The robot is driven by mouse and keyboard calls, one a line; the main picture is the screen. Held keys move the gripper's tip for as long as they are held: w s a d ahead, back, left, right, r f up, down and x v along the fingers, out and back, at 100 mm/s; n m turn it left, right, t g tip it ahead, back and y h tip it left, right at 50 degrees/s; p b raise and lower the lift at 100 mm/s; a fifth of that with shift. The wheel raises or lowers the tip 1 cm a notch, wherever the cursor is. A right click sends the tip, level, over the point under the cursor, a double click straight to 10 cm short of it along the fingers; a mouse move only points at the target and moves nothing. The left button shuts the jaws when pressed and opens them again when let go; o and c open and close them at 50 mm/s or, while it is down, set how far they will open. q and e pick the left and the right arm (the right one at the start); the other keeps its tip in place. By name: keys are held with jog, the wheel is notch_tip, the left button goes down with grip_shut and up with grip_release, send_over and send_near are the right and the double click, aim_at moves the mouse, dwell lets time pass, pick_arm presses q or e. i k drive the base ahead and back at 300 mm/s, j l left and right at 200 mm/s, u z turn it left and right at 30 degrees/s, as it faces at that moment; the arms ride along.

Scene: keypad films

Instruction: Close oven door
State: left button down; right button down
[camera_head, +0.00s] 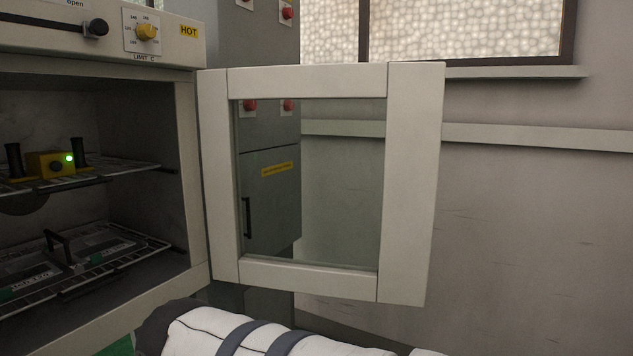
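The oven (160,56) stands at the left, with its front opening uncovered. The oven door (406,190) is wide open, swung out to the right on its left-hand side. It has a pale frame around a clear window. A white arm link of mine with grey bands crosses the bottom of the view, below the door. Neither of my grippers shows. I cannot tell whether the arm touches the door.
Inside the oven, a yellow box with a green light (52,164) sits on the upper rack. Flat trays (95,245) lie on the lower rack. A grey cabinet (272,190) shows through the door's window. A wall with a ledge and window is behind.

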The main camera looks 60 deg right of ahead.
aim_at(414, 92)
jog(key=k+l+u, duration=0.1)
jog(key=k+l, duration=0.15)
jog(key=l, duration=0.3)
jog(key=k+l+u, duration=0.1)
jog(key=k+l, duration=0.15)
jog(key=l, duration=0.3)
jog(key=k+l+u, duration=0.1)
jog(key=k+l, duration=0.2)
jog(key=l, duration=0.2)
jog(key=k+l+u, duration=0.15)
jog(key=k+l, duration=0.15)
jog(key=l, duration=0.2)
jog(key=k+l+u, duration=0.1)
jog(key=k+l, duration=0.25)
jog(key=l+u, duration=0.3)
jog(key=l, duration=1.25)
jog(key=i+l, duration=0.15)
jog(key=l, duration=0.15)
jog(key=i+l+u, duration=0.1)
jog(key=l, duration=0.2)
jog(key=i+l, duration=0.2)
jog(key=i+l+u, duration=0.05)
jog(key=l, duration=0.05)
